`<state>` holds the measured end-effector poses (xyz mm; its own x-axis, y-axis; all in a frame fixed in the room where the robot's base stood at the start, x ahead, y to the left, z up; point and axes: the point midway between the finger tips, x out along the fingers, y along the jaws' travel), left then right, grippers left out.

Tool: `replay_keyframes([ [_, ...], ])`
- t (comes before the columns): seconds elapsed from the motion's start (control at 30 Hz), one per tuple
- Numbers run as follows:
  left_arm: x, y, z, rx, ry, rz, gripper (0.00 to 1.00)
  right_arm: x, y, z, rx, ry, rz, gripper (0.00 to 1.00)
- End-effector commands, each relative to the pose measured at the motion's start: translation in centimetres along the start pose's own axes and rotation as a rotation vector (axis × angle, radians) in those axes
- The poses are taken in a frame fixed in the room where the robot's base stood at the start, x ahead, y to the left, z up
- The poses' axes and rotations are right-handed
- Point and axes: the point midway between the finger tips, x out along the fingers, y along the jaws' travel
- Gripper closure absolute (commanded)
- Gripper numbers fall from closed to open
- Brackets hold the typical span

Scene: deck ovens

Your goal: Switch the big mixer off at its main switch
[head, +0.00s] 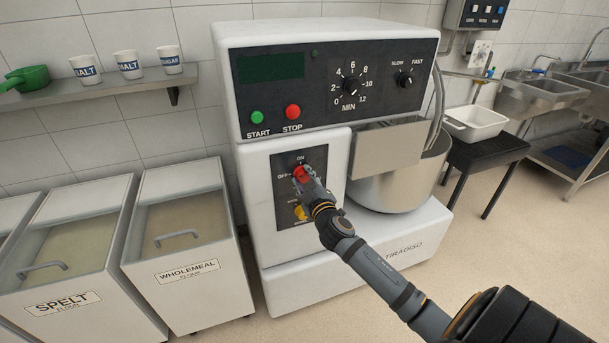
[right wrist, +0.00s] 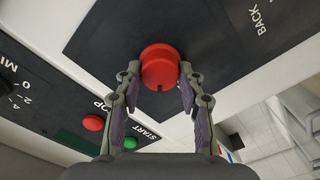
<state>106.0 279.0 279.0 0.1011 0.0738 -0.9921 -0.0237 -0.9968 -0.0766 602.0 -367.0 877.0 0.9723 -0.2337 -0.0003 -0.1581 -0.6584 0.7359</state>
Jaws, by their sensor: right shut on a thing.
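The big white mixer (head: 345,255) stands in the middle of the head view. Its main switch is a red knob (head: 300,172) on a dark plate with ON above and OFF to the left. My right gripper (head: 302,178) is at the knob and partly covers it. In the right wrist view the red knob (right wrist: 160,67) sits between the two fingertips of my right gripper (right wrist: 160,78), which is shut on it. A small dark notch shows on the knob's near edge; which label it points at I cannot tell. My left gripper is out of view.
Above are a green START button (head: 257,117), a red STOP button (head: 292,112) and a timer dial (head: 351,86). A yellow control (head: 300,213) sits below the main switch, partly hidden. Flour bins (head: 186,245) stand left of the mixer; its steel bowl (head: 400,185) is on the right.

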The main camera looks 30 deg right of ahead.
Motion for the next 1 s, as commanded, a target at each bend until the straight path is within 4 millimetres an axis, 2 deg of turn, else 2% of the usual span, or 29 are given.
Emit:
replay_keyframes([
  [0.6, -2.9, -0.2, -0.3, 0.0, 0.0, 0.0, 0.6, 0.0, -0.1, -0.1, -0.543, 0.001, 0.0, 0.93],
  [1.0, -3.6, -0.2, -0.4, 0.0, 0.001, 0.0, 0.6, 0.0, -0.2, 0.0, -0.727, 0.002, 0.0, 0.93],
])
